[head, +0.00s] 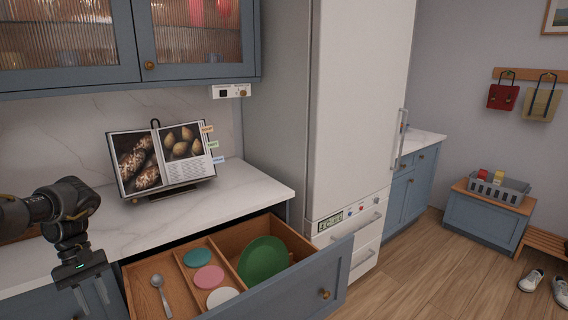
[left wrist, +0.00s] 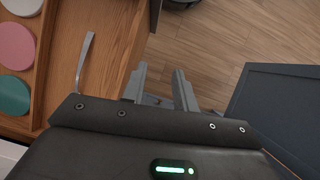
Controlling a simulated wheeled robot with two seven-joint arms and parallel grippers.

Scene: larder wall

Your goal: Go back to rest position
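My left gripper (head: 98,302) hangs at the lower left of the head view, pointing down at the left side of the open drawer. In the left wrist view its two fingers (left wrist: 160,90) stand apart with nothing between them, and the floor shows beyond. My right gripper is in neither view. The open drawer (head: 335,275) holds a metal spoon (head: 161,296) in its left compartment, round teal, pink and white pieces in the middle one, and a green plate (head: 263,261) in the right one. The spoon handle also shows in the left wrist view (left wrist: 84,62), apart from the fingers.
The drawer juts out below the marble counter (head: 225,192). An open cookbook (head: 165,158) stands on the counter under the wall cabinets (head: 190,72). A tall white fridge (head: 355,110) rises to the right. Wooden floor (head: 420,275) is clear in front of the fridge.

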